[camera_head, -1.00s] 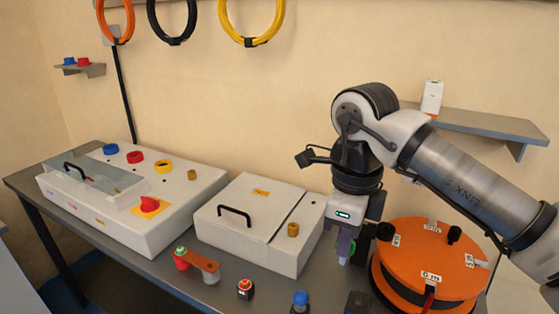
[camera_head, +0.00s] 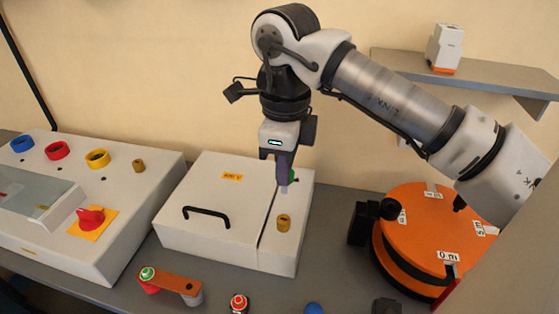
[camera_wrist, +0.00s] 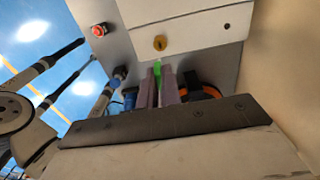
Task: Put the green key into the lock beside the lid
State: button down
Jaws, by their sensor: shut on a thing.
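The green key (camera_head: 292,175) is between the fingers of my gripper (camera_head: 285,183), mostly hidden in the head view. In the wrist view the green key (camera_wrist: 157,70) sticks up between the two fingertips (camera_wrist: 160,82) of my shut gripper. The brass lock (camera_head: 284,222) stands on the strip right of the white lid (camera_head: 228,195) with its black handle. My gripper is over that strip, behind the lock in the head view. The lock also shows in the wrist view (camera_wrist: 160,43), just beyond the key's tip, with the two appearing apart.
A larger white box (camera_head: 110,200) on the left has coloured rings, a red knob and another brass lock (camera_head: 138,165). An orange reel (camera_head: 430,225) stands on the right. A red-orange bar piece (camera_head: 168,284) and a red button (camera_head: 239,302) are in front.

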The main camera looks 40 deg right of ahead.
jog(key=shift+f+b, duration=0.15)
jog(key=shift+b, duration=0.15)
jog(key=shift+f+b, duration=2.35)
jog(key=shift+f, duration=0.45)
jog(key=shift+f+b, duration=1.7)
jog(key=shift+b, duration=0.25)
jog(key=c, duration=1.5)
grip_release()
jog(key=shift+r, duration=0.1)
notch_tip(320, 180, up, 14)
jog(key=p, duration=0.9)
jog(key=shift+p, duration=0.4)
